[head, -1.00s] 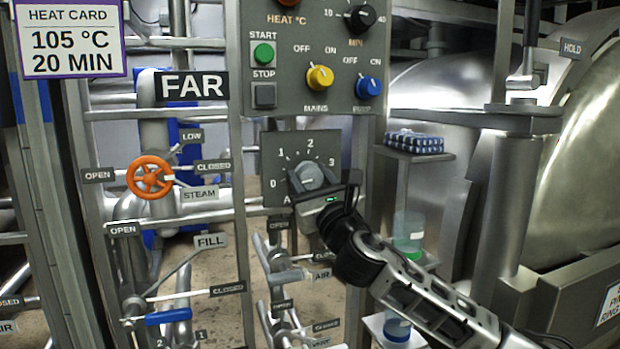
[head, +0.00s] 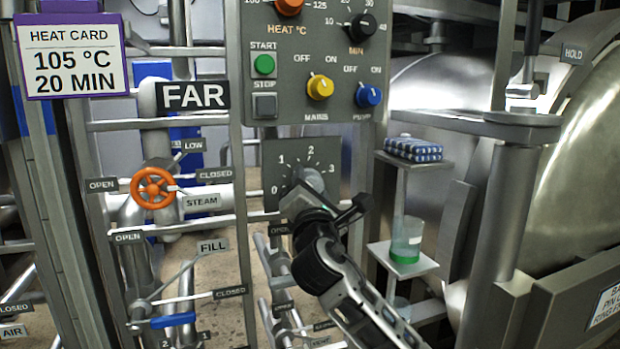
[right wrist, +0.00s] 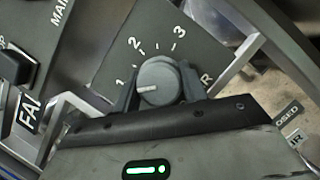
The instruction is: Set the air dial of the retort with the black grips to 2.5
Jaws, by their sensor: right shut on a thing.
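The air dial (head: 302,182) is a round grey knob on a dark square plate (head: 274,165) marked 0 to 3, low on the grey control panel. My right gripper (head: 304,194) is shut on the knob; in the right wrist view its dark fingers (right wrist: 160,88) stand on either side of the knob (right wrist: 160,76). The white pointer mark there points left, near the 1; its exact reading is unclear. In the head view the gripper hides the knob's lower part and the plate's lower edge. My left gripper is not in view.
Above the dial are the yellow mains switch (head: 320,87), the blue pump switch (head: 368,95) and the green start button (head: 264,64). An orange steam wheel (head: 153,188) and pipes are at left. A shelf with blue-and-white packs (head: 413,149) and a metal vessel (head: 570,190) are at right.

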